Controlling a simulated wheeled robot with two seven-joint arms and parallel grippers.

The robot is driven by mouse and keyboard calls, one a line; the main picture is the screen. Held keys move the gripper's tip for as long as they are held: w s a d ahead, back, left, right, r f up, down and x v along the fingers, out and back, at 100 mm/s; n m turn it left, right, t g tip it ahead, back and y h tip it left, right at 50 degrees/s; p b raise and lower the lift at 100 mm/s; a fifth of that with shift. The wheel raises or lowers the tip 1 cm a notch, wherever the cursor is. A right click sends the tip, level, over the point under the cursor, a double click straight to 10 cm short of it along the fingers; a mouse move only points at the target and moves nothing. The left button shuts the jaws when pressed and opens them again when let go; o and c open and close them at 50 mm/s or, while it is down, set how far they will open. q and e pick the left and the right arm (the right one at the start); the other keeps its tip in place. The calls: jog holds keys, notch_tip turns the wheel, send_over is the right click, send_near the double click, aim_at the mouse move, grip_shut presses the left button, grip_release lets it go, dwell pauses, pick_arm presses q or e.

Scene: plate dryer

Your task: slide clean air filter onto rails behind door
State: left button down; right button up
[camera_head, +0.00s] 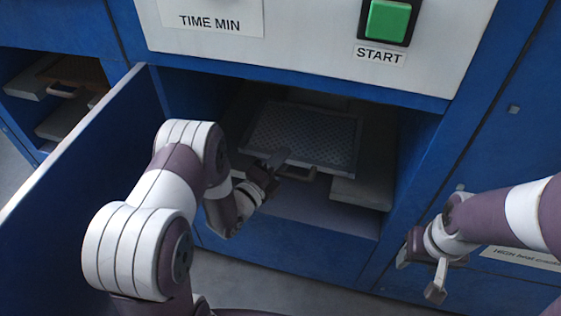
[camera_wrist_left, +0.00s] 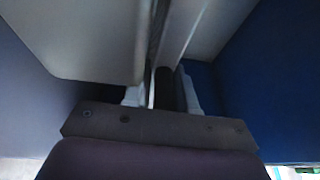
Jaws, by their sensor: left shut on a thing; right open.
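The air filter (camera_head: 305,130) is a grey perforated panel with a pale frame, inside the open blue compartment. It lies tilted, with its front edge and handle (camera_head: 298,175) facing out. My left gripper (camera_head: 278,160) reaches in and is shut at the filter's front edge by the handle. The left wrist view shows its fingers (camera_wrist_left: 150,95) close up; the exact grip is unclear. A pale rail ledge (camera_head: 362,192) shows at the compartment's right, below the filter; the left rail is hidden by my arm. The blue door (camera_head: 75,190) stands open at left. My right gripper (camera_head: 425,275) is open and empty.
A control panel (camera_head: 310,40) with a green START button (camera_head: 388,20) sits above the opening. Another open compartment at far left holds a brownish panel (camera_head: 75,70) with a handle and pale ledges. A closed blue front (camera_head: 490,130) is at right, behind my right arm.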

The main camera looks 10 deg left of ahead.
pick_arm(q)
jog(key=shift+w+f, duration=0.1)
jog(key=shift+w, duration=0.05)
jog(key=c, duration=0.8)
grip_release()
jog(key=shift+c, duration=0.2)
jog(key=p+v, duration=0.3)
jog(key=v, duration=0.9)
jog(key=shift+s, duration=0.4)
jog(key=shift+a, duration=0.1)
